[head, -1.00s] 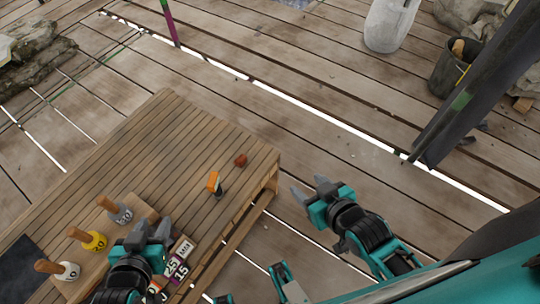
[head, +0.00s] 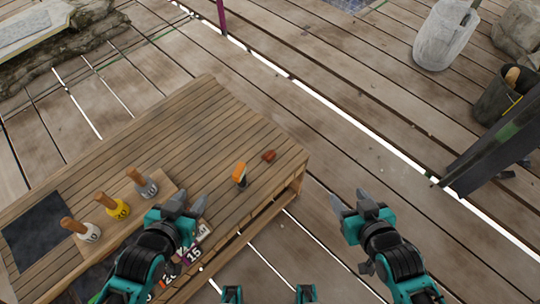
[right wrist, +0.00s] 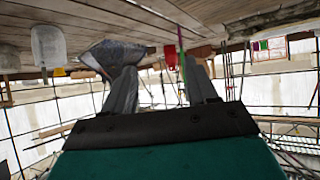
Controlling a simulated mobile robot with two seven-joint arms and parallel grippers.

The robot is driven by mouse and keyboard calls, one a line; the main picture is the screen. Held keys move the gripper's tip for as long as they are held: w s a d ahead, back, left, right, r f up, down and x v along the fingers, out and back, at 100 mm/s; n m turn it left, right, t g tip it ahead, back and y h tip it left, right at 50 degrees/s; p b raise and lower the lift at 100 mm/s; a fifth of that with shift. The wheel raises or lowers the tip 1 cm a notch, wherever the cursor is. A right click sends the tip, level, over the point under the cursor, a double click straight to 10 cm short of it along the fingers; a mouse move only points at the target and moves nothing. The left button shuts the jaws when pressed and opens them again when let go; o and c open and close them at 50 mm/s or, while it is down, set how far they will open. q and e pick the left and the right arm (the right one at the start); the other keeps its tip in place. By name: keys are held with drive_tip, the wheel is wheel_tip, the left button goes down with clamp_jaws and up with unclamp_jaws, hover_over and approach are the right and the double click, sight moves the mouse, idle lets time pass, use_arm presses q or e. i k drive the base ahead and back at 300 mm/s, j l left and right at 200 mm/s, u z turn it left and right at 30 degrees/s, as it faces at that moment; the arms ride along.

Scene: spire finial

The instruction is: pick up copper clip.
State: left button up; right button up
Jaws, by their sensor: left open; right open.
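A small reddish-brown piece (head: 268,156), which looks like the copper clip, lies on the slatted wooden table (head: 215,120) near its right corner. My left gripper (head: 190,203) is open and empty over the table's front part, left of and nearer than the clip. My right gripper (head: 350,200) is open and empty, off the table's right end and apart from the clip. In the right wrist view its two fingers (right wrist: 160,85) are spread with nothing between them. The clip is not seen in that view.
An orange-and-black item (head: 240,174) stands close to the clip. Wooden-handled grey (head: 147,187), yellow (head: 118,208) and white (head: 88,231) tools stand in a wooden holder at left. Numbered cards (head: 196,246) lie near my left gripper. A dark post (head: 490,150) rises at right.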

sight(270, 155)
drive_tip(key=i+l, duration=0.2)
drive_tip(key=l, duration=0.15)
drive_tip(key=i+l, duration=0.45)
drive_tip(key=l, duration=0.25)
drive_tip(key=i+l, duration=0.25)
drive_tip(key=u, duration=0.4)
drive_tip(key=l+u, duration=0.1)
drive_tip(key=u, duration=0.75)
drive_tip(key=l+u, duration=0.1)
drive_tip(key=u, duration=0.75)
drive_tip(key=l+u, duration=0.1)
drive_tip(key=u, duration=0.35)
